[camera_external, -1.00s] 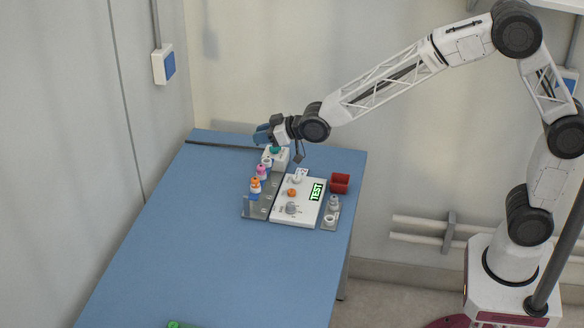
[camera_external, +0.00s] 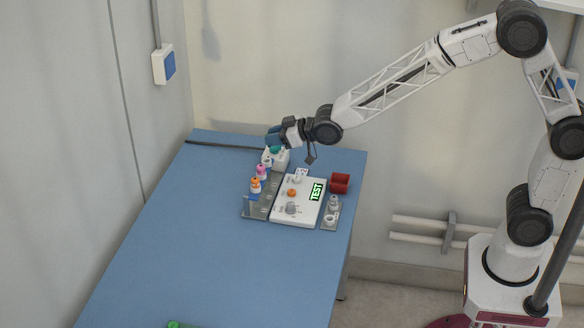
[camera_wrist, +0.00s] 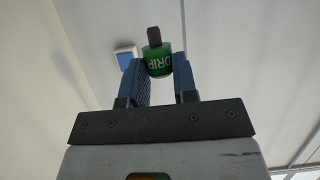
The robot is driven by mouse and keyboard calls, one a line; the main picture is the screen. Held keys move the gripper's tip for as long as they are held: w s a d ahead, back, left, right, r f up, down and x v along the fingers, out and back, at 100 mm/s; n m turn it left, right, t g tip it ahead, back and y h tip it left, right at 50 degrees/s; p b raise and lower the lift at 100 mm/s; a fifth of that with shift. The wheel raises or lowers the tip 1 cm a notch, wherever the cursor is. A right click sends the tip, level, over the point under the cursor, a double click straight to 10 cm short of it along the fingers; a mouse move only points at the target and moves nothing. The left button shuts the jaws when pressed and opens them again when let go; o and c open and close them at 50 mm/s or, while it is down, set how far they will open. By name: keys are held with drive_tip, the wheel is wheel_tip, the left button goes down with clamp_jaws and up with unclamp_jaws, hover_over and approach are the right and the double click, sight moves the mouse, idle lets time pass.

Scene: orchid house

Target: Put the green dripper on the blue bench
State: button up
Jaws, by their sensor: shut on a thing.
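The green dripper (camera_wrist: 157,60), marked "DRIP" and with a dark stub on one end, is between the two blue fingers of my gripper (camera_wrist: 160,75) in the wrist view. The fingers are shut on it. In the external view my gripper (camera_external: 272,137) points left over the far end of the blue bench (camera_external: 200,235). The held dripper cannot be made out clearly there. The wrist view has wall behind the dripper and no bench surface.
Below my gripper stands a white block with a teal top (camera_external: 275,149). Nearby are a grey rack with pink and orange-topped bottles (camera_external: 261,172), a white panel with a "TEST" sign (camera_external: 297,212) and a red container (camera_external: 340,184). The bench's near part is largely clear.

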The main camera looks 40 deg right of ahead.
drive_tip(key=s+d+f+y, duration=0.1)
drive_tip(key=s+d+f, duration=0.1)
drive_tip(key=s, duration=0.4)
drive_tip(key=s+d+f+n+y, duration=0.1)
drive_tip(key=s+d+f, duration=0.1)
drive_tip(key=s+f, duration=0.2)
drive_tip(key=s, duration=0.3)
drive_tip(key=shift+s+f, duration=0.15)
drive_tip(key=shift+d, duration=0.1)
hover_over(303, 159)
drive_tip(key=s, duration=0.2)
drive_tip(key=shift+f, duration=0.65)
drive_tip(key=shift+w, duration=0.15)
drive_tip(key=shift+w+f, duration=0.4)
drive_tip(key=shift+f, duration=0.4)
drive_tip(key=shift+w+f, duration=0.35)
drive_tip(key=shift+f, duration=0.45)
drive_tip(key=shift+f, duration=0.2)
